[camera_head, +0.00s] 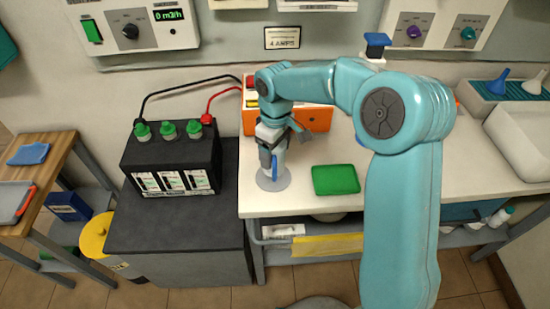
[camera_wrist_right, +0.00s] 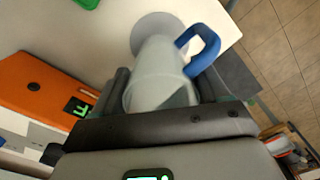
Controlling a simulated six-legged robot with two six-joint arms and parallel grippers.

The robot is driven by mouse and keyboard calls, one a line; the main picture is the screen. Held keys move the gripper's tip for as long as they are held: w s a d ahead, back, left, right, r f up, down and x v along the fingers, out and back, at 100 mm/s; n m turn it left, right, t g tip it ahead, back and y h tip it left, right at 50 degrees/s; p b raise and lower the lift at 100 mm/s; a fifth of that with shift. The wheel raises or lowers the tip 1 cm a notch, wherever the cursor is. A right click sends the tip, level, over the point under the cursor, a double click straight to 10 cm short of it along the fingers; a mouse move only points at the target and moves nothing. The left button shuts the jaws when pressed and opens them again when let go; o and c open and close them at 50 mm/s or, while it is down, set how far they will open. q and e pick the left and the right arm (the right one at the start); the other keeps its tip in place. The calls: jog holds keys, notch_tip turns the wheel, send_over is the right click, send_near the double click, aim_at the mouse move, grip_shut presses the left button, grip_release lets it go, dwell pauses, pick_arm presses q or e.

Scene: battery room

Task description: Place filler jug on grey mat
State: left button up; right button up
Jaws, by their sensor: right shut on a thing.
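The filler jug (camera_head: 280,153) is pale grey with a blue handle. It also shows in the right wrist view (camera_wrist_right: 158,72). My right gripper (camera_head: 272,138) is shut around its body, its fingers on both sides in the wrist view (camera_wrist_right: 165,92). The jug's lower end is over the round grey mat (camera_head: 272,182), which lies near the left front corner of the white counter. The mat shows around that end in the wrist view (camera_wrist_right: 152,22). I cannot tell whether jug and mat touch. My left gripper is not in view.
A green pad (camera_head: 336,180) lies right of the mat. An orange charger (camera_head: 318,118) stands behind the jug. A black battery (camera_head: 172,160) with green caps and cables stands on a dark stand to the left. A sink (camera_head: 520,140) is at right.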

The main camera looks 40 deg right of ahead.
jog(key=shift+f, duration=1.8)
jog(key=shift+f, duration=0.15)
jog(key=o, duration=1.1)
notch_tip(320, 180, up, 12)
jog(key=shift+r, duration=0.2)
